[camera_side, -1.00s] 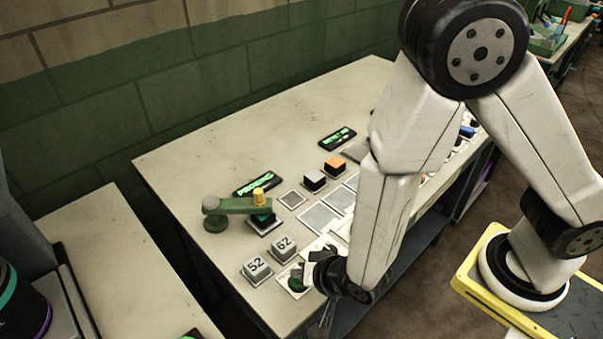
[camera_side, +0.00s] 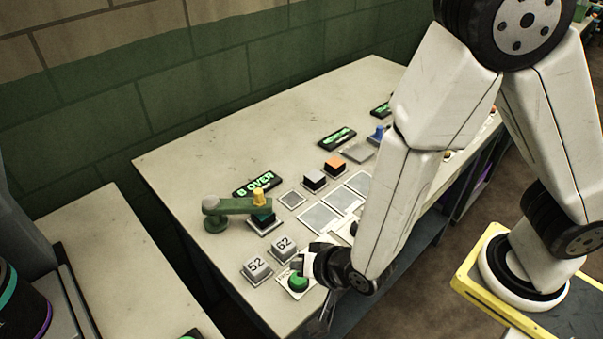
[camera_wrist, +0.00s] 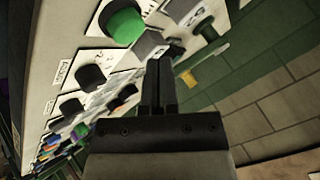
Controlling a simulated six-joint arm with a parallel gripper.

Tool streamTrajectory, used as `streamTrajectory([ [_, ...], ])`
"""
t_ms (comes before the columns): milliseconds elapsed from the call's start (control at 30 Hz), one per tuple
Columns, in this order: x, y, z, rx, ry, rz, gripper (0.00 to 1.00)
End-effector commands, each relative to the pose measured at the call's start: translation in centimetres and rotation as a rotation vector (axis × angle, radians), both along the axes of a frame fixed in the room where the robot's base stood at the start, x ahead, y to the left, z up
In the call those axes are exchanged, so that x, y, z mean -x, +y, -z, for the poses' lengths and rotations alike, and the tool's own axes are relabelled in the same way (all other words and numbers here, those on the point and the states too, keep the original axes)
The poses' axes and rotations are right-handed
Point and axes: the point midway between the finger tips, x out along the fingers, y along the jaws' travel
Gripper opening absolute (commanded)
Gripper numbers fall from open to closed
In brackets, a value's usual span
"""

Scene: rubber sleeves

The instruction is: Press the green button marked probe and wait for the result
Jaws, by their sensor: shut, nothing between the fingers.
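The green button (camera_side: 298,283) stands on a pale plate near the front edge of the table, and in the wrist view it is a large green cap (camera_wrist: 125,27) at upper left. My gripper (camera_side: 303,263) is shut and empty, just behind and above the button in the side view. In the wrist view its closed fingers (camera_wrist: 158,75) are to the right of the cap and apart from it. The button's label cannot be read.
Two grey blocks marked 52 (camera_side: 257,270) and 62 (camera_side: 283,247) stand beside the button. A green arm fixture (camera_side: 215,215) with a yellow knob reaches over a dark block. The table's back left is clear.

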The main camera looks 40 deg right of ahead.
Motion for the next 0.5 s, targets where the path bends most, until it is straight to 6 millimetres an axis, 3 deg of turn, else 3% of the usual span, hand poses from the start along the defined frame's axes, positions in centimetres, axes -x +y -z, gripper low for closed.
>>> streamTrajectory([
  [500, 0.0, 0.0, -3.3, -0.001, 0.000, -0.001, 0.00],
])
